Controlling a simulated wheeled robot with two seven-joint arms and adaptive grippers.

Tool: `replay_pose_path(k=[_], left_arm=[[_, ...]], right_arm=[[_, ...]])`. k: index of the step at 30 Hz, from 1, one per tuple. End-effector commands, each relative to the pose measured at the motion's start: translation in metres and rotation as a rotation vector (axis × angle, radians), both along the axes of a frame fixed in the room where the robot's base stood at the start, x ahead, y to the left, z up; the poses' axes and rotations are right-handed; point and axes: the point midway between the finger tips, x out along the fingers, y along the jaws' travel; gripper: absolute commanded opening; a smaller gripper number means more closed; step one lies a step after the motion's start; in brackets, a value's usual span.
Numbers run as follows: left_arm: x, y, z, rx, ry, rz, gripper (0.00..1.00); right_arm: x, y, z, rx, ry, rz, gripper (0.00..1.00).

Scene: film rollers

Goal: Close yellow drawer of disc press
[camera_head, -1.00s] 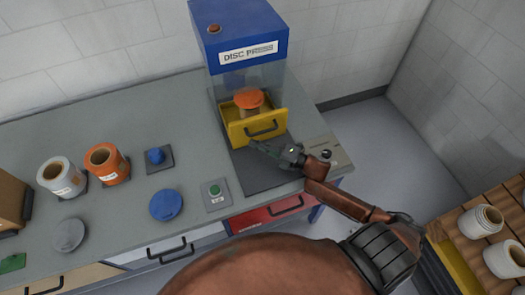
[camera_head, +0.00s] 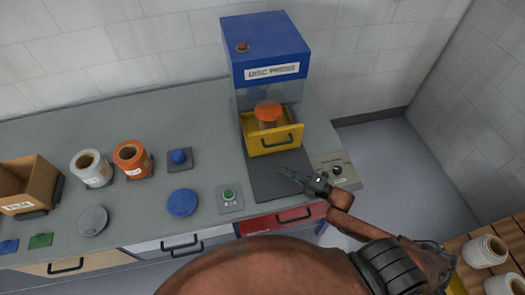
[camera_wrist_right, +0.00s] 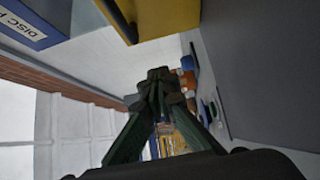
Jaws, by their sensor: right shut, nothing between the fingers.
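The disc press (camera_head: 266,50) is a blue-topped machine with a clear section below, at the back right of the grey bench. Its yellow drawer (camera_head: 259,144) stands out at the front with a dark handle (camera_head: 282,140). A roll with an orange disc on top (camera_head: 268,112) stands in the drawer. My right gripper (camera_head: 284,172) is shut and empty, in front of the drawer and apart from its handle. In the right wrist view, its fingertips (camera_wrist_right: 158,77) meet, and the yellow drawer (camera_wrist_right: 168,18) shows at the top. My left gripper is not in view.
A green button box (camera_head: 229,197), blue disc (camera_head: 183,203), grey disc (camera_head: 92,221), orange roll (camera_head: 132,160) and white roll (camera_head: 91,169) lie to the left. A control panel with a dark knob (camera_head: 337,170) is at right. A red drawer (camera_head: 282,220) is below.

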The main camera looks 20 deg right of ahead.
Motion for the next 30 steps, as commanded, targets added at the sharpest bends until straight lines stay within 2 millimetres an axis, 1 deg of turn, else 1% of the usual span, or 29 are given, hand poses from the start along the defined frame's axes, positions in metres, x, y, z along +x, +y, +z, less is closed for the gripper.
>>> replay_pose_path(k=[1,3,7,11,21,24,27,30], left_arm=[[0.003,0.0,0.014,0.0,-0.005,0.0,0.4],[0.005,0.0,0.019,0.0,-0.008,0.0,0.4],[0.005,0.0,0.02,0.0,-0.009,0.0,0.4],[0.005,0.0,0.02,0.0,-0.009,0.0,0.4],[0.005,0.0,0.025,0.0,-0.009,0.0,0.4],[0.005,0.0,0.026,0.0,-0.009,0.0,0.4],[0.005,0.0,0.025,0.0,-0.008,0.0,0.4],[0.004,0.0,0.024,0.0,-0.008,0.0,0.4]], right_arm=[[0.0,0.006,0.005,-0.003,0.005,0.001,0.0],[-0.001,0.01,0.0,-0.01,0.013,-0.001,0.0],[0.002,0.015,-0.007,-0.017,0.02,-0.005,0.0],[0.014,0.023,-0.008,-0.015,0.017,-0.005,0.0],[0.071,0.062,-0.007,-0.016,0.017,-0.004,0.0],[0.087,0.071,-0.007,-0.017,0.016,-0.003,0.0],[0.102,0.065,-0.008,-0.02,0.017,-0.004,0.0],[0.111,0.064,-0.009,-0.018,0.019,-0.004,0.0]])
